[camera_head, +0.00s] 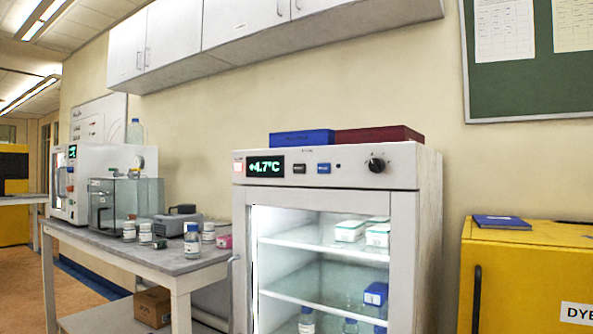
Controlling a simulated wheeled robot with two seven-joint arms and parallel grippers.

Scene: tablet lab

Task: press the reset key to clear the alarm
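A white glass-door fridge (429,230) stands at the centre right. Its top panel has a display (265,167) reading +4.7°C in green. A small pale reddish square (238,167), which looks like an alarm lamp, sits left of the display. To the right of the display are a dark key (299,168) and a blue key (324,168). Their labels are too small to read, so I cannot tell which is the reset key. A black knob (376,164) is further right. Neither of my grippers is in view.
A blue box (302,138) and a dark red box (378,134) lie on the fridge top. A grey bench (190,264) with bottles stands to the left. A yellow cabinet (525,270) stands to the right. White wall cupboards (172,35) hang above.

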